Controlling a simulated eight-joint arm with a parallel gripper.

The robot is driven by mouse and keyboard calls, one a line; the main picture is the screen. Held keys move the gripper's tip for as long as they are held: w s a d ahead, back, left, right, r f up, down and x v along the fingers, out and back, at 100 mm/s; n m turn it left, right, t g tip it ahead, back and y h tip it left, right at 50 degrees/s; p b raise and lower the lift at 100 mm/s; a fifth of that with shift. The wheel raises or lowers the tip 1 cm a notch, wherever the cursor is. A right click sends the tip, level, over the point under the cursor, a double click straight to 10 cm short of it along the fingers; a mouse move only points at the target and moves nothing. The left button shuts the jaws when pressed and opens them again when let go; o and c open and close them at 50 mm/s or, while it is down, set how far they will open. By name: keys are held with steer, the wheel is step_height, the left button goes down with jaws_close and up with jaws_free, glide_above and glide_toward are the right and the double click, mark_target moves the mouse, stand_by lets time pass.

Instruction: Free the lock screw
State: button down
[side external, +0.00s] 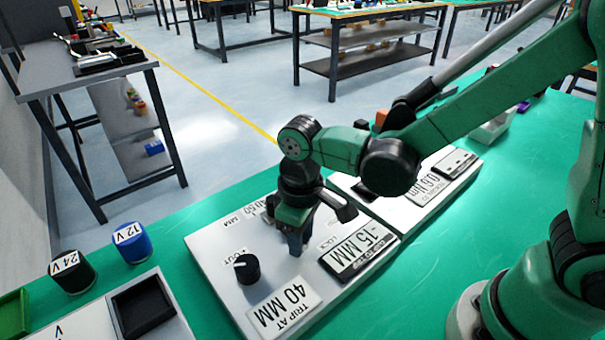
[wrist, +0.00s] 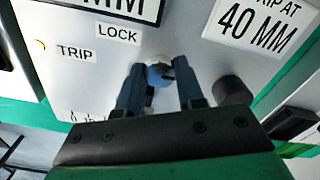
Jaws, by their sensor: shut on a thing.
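My gripper (side external: 296,246) points down onto the light grey panel (side external: 213,243), between the black knob (side external: 247,268) and the "-15 MM" display (side external: 357,250). In the wrist view my gripper (wrist: 160,70) has its two dark fingers shut on a small rounded blue-grey piece, the lock screw (wrist: 159,76), beside the "LOCK" label (wrist: 117,33). The fingers hide part of the screw, and its turn cannot be told. In the side view the fingers hide the screw.
The black knob also shows right of the fingers in the wrist view (wrist: 232,91). A "40 MM" plate (side external: 284,308) lies at the panel's front. Blue (side external: 132,242) and black (side external: 72,272) labelled cylinders stand at left. A second panel (side external: 455,190) adjoins at right.

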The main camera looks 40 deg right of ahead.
steer(key=shift+n, duration=0.7)
steer(key=c, duration=0.5)
jaws_free()
steer(key=shift+c, duration=0.2)
steer(key=shift+r, duration=2.85)
steer(key=s+d+r+m+t, duration=0.1)
steer(key=d+r+m+t, duration=0.1)
steer(key=d, duration=0.3)
steer(key=d+r+m+t, duration=0.2)
steer(key=d+m+t, duration=0.2)
steer(key=d+t, duration=0.1)
steer(key=shift+s+d, duration=0.4)
steer(key=shift+d, duration=0.35)
